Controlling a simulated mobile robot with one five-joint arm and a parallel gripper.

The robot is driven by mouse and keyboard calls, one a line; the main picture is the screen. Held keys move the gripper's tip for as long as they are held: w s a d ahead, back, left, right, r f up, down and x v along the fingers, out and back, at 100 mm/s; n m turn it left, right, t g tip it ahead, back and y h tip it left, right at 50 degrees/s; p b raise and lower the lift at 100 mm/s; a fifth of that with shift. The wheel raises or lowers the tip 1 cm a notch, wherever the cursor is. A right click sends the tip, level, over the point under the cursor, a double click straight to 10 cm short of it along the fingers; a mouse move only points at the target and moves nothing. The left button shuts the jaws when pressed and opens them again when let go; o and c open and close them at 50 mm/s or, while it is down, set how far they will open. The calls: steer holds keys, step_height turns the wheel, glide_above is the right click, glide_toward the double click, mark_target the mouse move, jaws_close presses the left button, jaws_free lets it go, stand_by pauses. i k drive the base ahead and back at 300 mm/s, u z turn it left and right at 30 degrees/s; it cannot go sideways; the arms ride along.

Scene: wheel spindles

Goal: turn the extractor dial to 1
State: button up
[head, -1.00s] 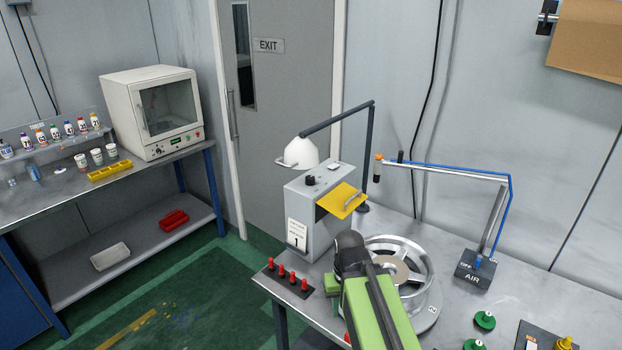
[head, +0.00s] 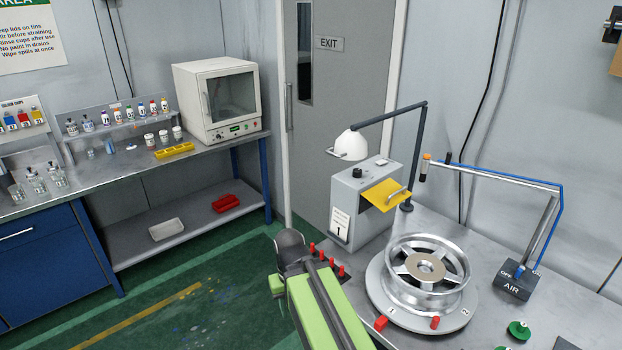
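A grey box (head: 364,213) stands on the right-hand bench, with a black round knob (head: 357,172) on its top that looks like the extractor dial. The knob's pointer and markings are too small to read. My gripper's fingers do not show.
A silver wheel (head: 430,275) sits on a round turntable right of my arm. Several red pegs (head: 327,260) stand between arm and box. A white hooded lamp (head: 352,145) hangs over the box. An AIR stand (head: 513,285) is at right. Open floor lies left.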

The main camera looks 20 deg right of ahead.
mark_target(356, 172)
steer(key=u, duration=1.15)
steer(key=k, duration=1.3)
steer(key=z, duration=0.35)
steer(key=i, duration=1)
steer(key=u, duration=0.05)
